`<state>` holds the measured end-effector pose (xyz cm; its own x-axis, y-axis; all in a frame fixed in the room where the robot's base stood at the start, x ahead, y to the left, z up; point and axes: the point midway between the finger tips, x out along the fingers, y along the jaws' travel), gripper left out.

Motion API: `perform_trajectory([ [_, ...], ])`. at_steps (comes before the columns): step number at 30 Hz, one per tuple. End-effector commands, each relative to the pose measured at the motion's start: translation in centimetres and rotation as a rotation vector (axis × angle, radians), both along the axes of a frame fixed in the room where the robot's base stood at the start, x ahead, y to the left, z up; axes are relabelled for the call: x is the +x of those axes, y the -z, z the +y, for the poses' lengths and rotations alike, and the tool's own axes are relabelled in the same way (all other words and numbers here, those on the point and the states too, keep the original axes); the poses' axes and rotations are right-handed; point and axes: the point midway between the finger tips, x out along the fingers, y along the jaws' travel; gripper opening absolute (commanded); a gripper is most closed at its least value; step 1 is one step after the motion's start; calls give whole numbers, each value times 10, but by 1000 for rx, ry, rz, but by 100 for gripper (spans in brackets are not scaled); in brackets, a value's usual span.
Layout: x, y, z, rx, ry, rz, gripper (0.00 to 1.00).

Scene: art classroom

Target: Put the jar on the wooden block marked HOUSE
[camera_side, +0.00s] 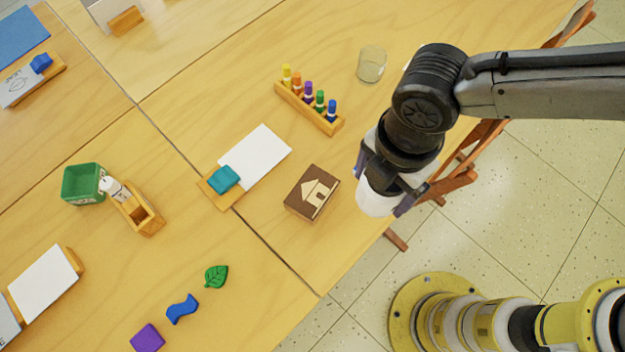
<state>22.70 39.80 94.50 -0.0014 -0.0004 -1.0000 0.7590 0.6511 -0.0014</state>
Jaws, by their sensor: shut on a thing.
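The wooden block marked HOUSE (294,203) is brown with a cream house picture on top, and lies flat near the table's front edge with nothing on it. My gripper (384,198) is shut on a white jar (375,199), to the right of the block. The jar's upper part is hidden by the gripper. It appears held above the table's edge, apart from the block; its exact height is hard to tell.
A green leaf piece (216,276) and a green bin (79,184) are farther left.

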Motion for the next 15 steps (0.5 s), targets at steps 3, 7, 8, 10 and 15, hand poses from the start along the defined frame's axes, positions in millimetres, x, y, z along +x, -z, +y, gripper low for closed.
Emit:
perform_trajectory([
  [3, 13, 11, 23, 3, 1, -2, 2],
  [7, 26, 22, 44, 2, 2, -1, 2],
  [8, 29, 25, 49, 2, 2, -1, 2],
  [10, 35, 31, 60, 3, 2, -2, 2],
  [15, 47, 61, 80, 2, 2, -1, 2],
])
